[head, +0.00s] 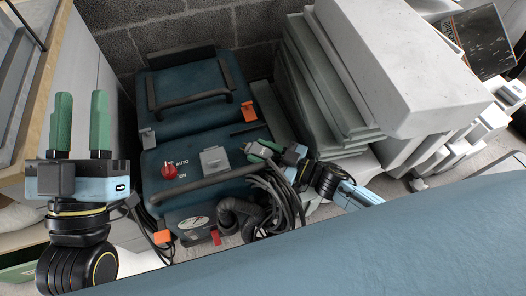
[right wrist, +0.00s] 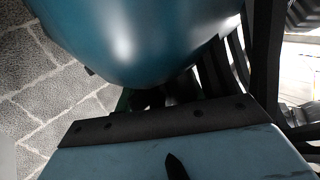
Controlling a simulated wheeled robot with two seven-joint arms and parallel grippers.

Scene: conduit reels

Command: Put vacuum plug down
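The vacuum (head: 200,160) is a dark teal box-shaped machine with a red knob, standing by the block wall. A bundle of black cable (head: 287,205) hangs at its front right, beside a ribbed hose (head: 238,215). My right gripper (head: 257,152) is at the vacuum's right side, just above the cable. In the right wrist view a rounded teal surface (right wrist: 140,40) and black cable loops hide most of the fingers. My left gripper (head: 82,98) is open and empty, its green fingers apart, left of the vacuum.
Stacked grey slabs (head: 400,60) stand right of the vacuum, close to my right arm. A wood-edged shelf (head: 45,85) is at the left. A large blue surface (head: 400,240) fills the lower right. Little free floor shows between the vacuum and the slabs.

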